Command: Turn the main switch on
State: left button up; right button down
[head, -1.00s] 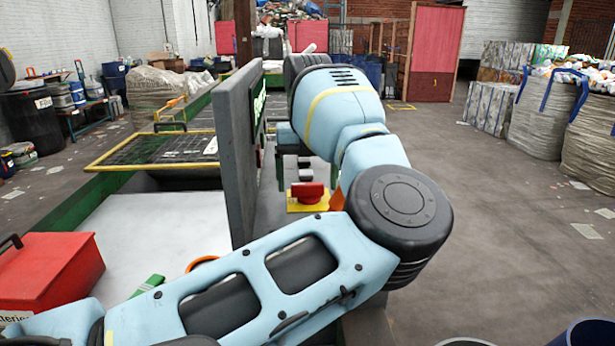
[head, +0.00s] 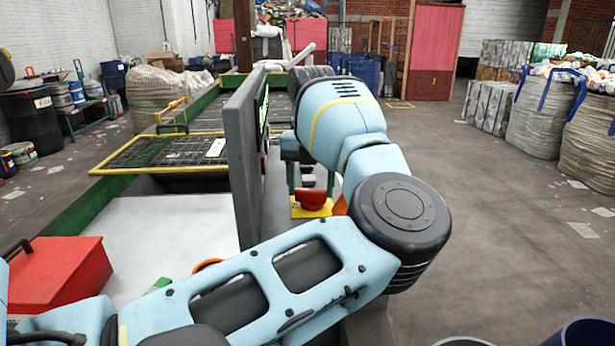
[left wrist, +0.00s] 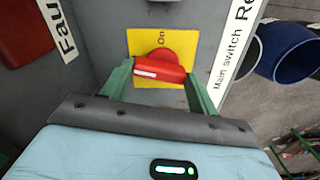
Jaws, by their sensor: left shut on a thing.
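The main switch is a red knob (head: 311,199) on a yellow plate (head: 325,211), low beside the grey upright panel. In the left wrist view the red knob (left wrist: 163,68) lies crosswise, slightly tilted, with a white mark at its left end. The word "On" stands above it on the yellow plate (left wrist: 140,41). My left gripper (left wrist: 160,78) has its green fingers on either side of the knob and is shut on it. In the head view my forearm and wrist reach over the panel, and the left gripper (head: 310,187) is partly hidden. My right gripper is not in view.
The grey upright panel (head: 243,150) stands close to the left of my gripper. A red box (head: 62,272) stands at the left by the white belt surface (head: 160,240). A blue bin (left wrist: 292,50) is at the right in the wrist view. Open floor lies to the right.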

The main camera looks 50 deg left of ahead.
aim_at(312, 189)
pick_arm(q)
jog(key=m+p, duration=0.4)
jog(key=m, duration=0.1)
jog(key=m+p, duration=0.2)
jog(key=m, duration=0.1)
jog(key=shift+w+r+p, duration=0.1)
jog(key=shift+r+p, duration=0.25)
jog(key=shift+r, duration=0.05)
jog(key=m, duration=0.3)
jog(key=shift+w+f, duration=0.1)
jog(key=shift+f, duration=0.15)
jog(key=shift+f+m, duration=0.1)
jog(key=shift+m, duration=2.1)
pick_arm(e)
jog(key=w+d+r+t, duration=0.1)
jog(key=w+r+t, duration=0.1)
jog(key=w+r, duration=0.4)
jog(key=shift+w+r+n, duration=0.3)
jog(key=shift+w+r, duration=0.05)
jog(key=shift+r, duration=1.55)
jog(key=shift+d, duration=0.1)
pick_arm(q)
jog(key=o, duration=1)
jog(key=shift+r, duration=3.9)
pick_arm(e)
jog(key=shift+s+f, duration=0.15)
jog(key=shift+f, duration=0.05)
